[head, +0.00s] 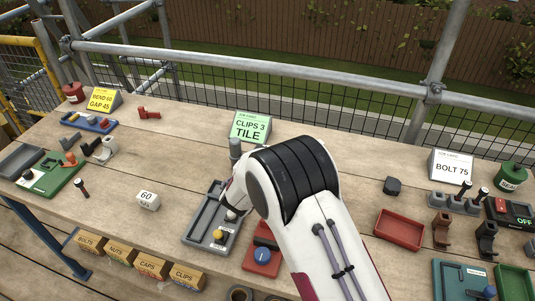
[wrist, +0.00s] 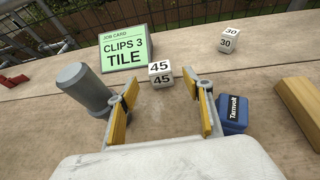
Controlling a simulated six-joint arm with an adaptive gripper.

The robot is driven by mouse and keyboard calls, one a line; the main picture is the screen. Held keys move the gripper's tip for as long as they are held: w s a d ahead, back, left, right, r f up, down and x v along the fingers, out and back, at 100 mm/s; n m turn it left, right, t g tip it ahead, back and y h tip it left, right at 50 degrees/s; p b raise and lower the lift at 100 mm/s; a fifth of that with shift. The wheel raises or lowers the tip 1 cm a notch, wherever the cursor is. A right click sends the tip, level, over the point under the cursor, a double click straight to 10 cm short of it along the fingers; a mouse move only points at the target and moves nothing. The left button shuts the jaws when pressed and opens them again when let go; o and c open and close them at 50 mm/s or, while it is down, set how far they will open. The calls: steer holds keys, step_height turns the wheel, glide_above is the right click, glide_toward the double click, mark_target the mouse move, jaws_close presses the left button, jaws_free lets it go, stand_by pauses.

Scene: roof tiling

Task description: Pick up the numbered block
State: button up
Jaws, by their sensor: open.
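A white numbered block marked 45 (wrist: 161,74) stands on the wooden table in the wrist view, just beyond and between the fingertips of my gripper (wrist: 167,95). My gripper is open, with yellow pads on its fingers and nothing between them. A second white block, marked 30 (wrist: 229,39), stands farther back to the right. Another white block, marked 60 (head: 148,200), stands at left of centre in the head view. My arm hides the 45 and 30 blocks and most of my gripper in the head view.
A grey cylinder (wrist: 84,88) stands close to my left finger, and a blue box (wrist: 234,114) close to the right one. The green job card (wrist: 125,47) reads CLIPS 3 TILE. A wooden piece (wrist: 298,103) lies at right. A red tray (head: 399,229) is right of my arm.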

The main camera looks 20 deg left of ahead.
steer(key=shift+x, duration=0.75)
steer(key=shift+x, duration=2.6)
steer(key=c, duration=1.2)
